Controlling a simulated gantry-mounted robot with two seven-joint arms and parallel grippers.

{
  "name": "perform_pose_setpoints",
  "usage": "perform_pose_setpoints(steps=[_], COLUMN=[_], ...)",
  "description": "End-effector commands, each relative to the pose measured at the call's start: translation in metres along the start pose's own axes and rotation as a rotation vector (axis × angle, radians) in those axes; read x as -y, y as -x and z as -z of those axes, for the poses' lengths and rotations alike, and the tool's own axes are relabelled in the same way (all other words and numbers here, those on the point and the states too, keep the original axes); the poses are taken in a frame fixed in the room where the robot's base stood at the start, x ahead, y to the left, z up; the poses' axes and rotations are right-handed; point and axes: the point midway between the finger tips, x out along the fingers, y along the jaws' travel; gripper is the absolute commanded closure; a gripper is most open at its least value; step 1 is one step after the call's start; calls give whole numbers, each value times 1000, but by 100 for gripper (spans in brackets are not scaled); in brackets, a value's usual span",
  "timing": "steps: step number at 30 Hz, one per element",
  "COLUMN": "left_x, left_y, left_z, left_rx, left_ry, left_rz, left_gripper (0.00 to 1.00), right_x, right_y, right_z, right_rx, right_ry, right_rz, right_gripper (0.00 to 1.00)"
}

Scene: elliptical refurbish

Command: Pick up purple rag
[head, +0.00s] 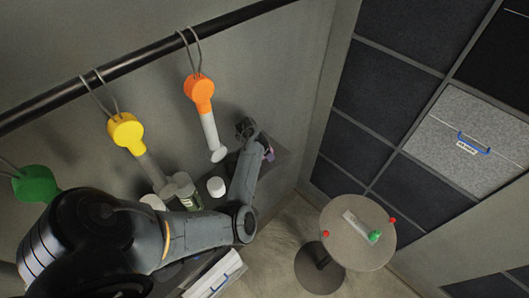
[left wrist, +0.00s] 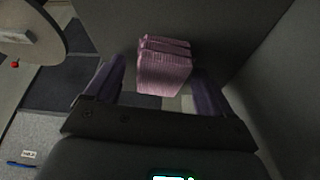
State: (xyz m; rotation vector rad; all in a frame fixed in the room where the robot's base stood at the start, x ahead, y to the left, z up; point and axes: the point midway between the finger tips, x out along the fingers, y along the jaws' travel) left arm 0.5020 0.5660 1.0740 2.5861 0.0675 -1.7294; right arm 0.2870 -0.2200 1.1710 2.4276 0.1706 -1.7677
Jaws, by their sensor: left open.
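The purple rag (left wrist: 165,68) shows in the left wrist view as a folded, ribbed, pinkish-purple stack on a dark surface. My left gripper (left wrist: 160,76) is open, with one finger on each side of the rag and a visible gap to both. Whether the rag is fully between the fingers or just beyond their tips is hard to tell. In the head view my left gripper (head: 267,151) is at the right part of the dark shelf, with a small purple patch at its tip; the rag is not clearly visible there. My right gripper is not in view.
Orange (head: 200,90), yellow (head: 126,131) and green (head: 37,184) hanging tools line a black rail. White-lidded jars (head: 216,187) stand on the shelf beside my arm. A round table (head: 345,255) holds small red and green items.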

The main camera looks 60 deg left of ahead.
Motion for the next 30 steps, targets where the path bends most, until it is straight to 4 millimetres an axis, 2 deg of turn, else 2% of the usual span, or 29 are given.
perform_pose_setpoints(steps=[3,14,23,30], left_x=[0,0,1,1], left_y=[0,0,2,16], left_z=[0,0,0,7], left_rx=[0,0,0,-1], left_ry=[0,0,0,-2], left_rz=[0,1,2,4], left_gripper=[19,72,73,73], right_x=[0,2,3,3], right_y=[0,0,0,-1], right_z=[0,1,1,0], right_rx=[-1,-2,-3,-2], right_ry=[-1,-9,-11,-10], right_rz=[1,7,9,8], right_gripper=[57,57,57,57])
